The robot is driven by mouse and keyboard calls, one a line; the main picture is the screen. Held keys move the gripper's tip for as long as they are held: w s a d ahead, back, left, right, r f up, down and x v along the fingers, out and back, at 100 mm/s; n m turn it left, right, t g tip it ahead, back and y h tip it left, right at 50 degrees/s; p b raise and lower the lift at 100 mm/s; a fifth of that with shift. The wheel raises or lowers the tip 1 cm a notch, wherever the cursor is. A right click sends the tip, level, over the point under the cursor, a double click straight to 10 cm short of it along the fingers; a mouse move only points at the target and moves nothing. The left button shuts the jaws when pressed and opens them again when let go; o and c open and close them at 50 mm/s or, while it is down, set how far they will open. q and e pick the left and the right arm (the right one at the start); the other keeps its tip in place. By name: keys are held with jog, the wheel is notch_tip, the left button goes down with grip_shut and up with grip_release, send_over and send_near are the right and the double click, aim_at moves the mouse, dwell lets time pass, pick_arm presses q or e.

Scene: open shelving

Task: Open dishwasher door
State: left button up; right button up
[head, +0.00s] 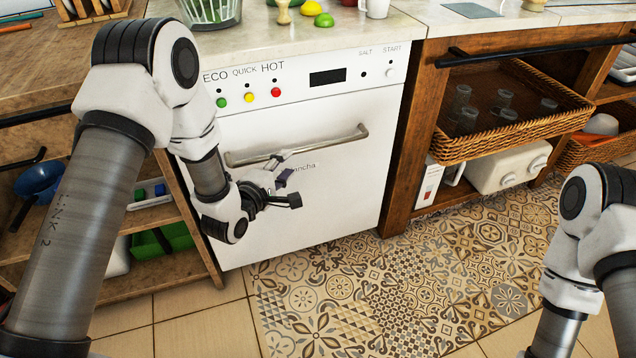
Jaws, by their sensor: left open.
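The white dishwasher (340,195) stands under the counter, and its door is shut. A metal bar handle (340,140) runs across the upper part of the door. Above it is a control panel with green, yellow and red buttons and a dark display (327,77). My left gripper (290,188) is in front of the door, just below the left half of the handle. Its fingers are open and hold nothing. I cannot tell whether a finger touches the handle. My right arm is at the right edge; its gripper is out of the picture.
Open wooden shelves with a blue pan (38,179) and a green box (165,239) stand left of the dishwasher. Shelving with a wicker basket (512,125) of glasses and a white toaster (508,167) stands right. The patterned floor (400,285) in front is clear.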

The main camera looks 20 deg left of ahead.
aim_at(296, 153)
pick_arm(q)
jog(key=shift+w+a+f, duration=0.1)
jog(key=shift+w+a, duration=0.2)
jog(key=shift+w, duration=0.05)
jog(key=b+x, duration=0.1)
jog(key=x, duration=0.6)
jog(key=shift+w+d+b, duration=0.1)
jog(key=shift+b, duration=0.3)
grip_shut()
pick_arm(e)
jog(key=f, duration=0.2)
jog(key=shift+a+f, duration=0.2)
jog(key=shift+f, duration=0.15)
